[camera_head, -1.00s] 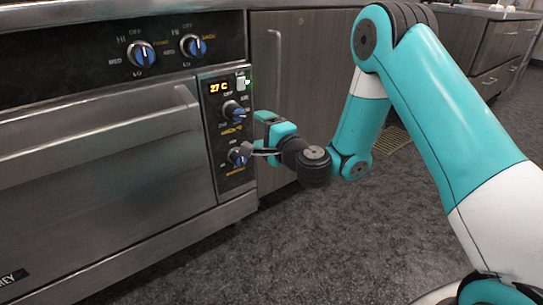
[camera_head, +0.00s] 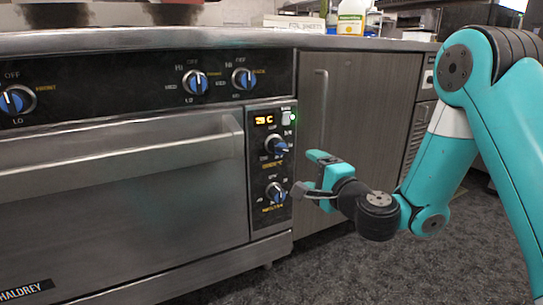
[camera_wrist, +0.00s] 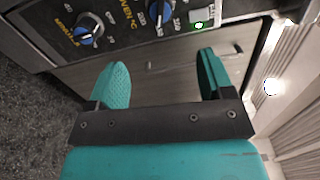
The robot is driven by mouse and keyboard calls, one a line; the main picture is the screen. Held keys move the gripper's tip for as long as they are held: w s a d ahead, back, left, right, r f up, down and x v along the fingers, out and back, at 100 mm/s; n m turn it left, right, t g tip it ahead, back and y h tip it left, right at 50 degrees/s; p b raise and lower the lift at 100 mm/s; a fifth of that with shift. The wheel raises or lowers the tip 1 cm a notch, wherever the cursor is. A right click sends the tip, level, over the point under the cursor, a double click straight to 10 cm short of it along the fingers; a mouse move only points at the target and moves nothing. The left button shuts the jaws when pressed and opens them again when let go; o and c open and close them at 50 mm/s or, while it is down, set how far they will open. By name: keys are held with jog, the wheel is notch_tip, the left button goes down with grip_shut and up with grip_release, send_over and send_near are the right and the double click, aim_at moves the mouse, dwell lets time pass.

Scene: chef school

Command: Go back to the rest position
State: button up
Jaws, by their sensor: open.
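My gripper (camera_head: 305,173) is in front of the oven's control panel, just right of the lower knob (camera_head: 275,192). In the wrist view my gripper (camera_wrist: 162,78) is open, with two teal fingers apart and nothing between them. The upper oven knob (camera_head: 277,146) is above and to the left of the fingers in the head view. Both knobs also show at the top of the wrist view, one at the left (camera_wrist: 88,29) and one in the middle (camera_wrist: 160,12). The arm is bent and reaches in from the right.
The steel oven door (camera_head: 120,190) with its long handle (camera_head: 110,160) fills the left. A lit display (camera_head: 264,120) and a green light are on the panel. A grey cabinet (camera_head: 365,115) stands behind my gripper. The dark floor (camera_head: 340,270) is clear at the front right.

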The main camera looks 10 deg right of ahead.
jog(key=s+a+r+n+g+y+p, duration=0.5)
jog(key=s+a+r+n+g+y, duration=0.3)
jog(key=s+a+n+g, duration=0.6)
jog(key=s+d+r+n+g+h+p, duration=0.2)
jog(key=s+d+n+h, duration=0.25)
jog(key=s, duration=0.45)
jog(key=s+d+r+n+g+h+p, duration=0.1)
jog(key=s+d+r+n+h+p, duration=0.2)
jog(key=s+d+h, duration=0.4)
notch_tip(320, 180, up, 36)
jog(key=a+y+p, duration=0.1)
jog(key=y+p, duration=0.1)
jog(key=p, duration=3.4)
jog(key=shift+s+a+f+n, duration=0.15)
jog(key=shift+s+f+n, duration=0.05)
jog(key=shift+s+n, duration=0.2)
